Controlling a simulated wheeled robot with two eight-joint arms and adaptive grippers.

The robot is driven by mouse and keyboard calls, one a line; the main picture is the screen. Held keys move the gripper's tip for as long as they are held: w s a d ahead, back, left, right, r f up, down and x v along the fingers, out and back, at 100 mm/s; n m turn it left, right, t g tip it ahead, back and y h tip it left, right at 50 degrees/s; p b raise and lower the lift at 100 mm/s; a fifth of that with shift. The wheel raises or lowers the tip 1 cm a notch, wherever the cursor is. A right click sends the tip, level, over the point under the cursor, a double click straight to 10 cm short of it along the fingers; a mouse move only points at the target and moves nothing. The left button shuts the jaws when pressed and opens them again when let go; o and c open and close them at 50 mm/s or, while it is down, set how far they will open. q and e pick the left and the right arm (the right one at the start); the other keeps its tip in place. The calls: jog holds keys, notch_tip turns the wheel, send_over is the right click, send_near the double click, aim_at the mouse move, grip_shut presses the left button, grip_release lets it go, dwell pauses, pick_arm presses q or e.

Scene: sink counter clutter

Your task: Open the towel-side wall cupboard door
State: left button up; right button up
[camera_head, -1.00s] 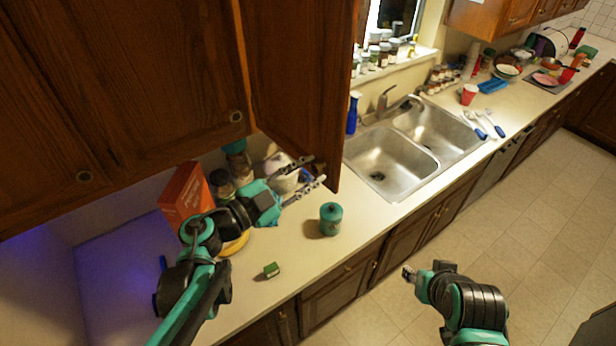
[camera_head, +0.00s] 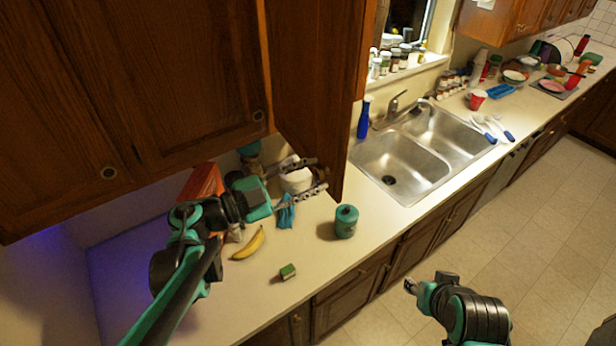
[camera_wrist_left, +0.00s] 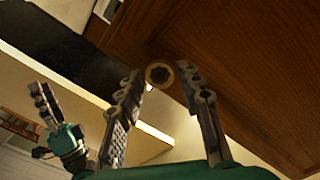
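A brown wooden wall cupboard door (camera_head: 308,85) stands swung out from its cabinet beside the window in the head view. My left gripper (camera_head: 321,174) is at the lower free edge of this door, its two fingers spread. In the left wrist view, the fingers of my left gripper (camera_wrist_left: 164,87) are apart, and a round brass-coloured knob (camera_wrist_left: 159,74) shows near and between their tips on the wooden door (camera_wrist_left: 245,75). I cannot tell whether they touch it. My right gripper (camera_head: 411,286) hangs over the floor, away from the cupboard; its opening is too small to judge.
A closed cupboard door (camera_head: 165,75) is left; the sink (camera_head: 400,165) is right.

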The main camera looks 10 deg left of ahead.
pick_arm(q)
jog(key=shift+o, duration=0.3)
jog(key=v, duration=1.2)
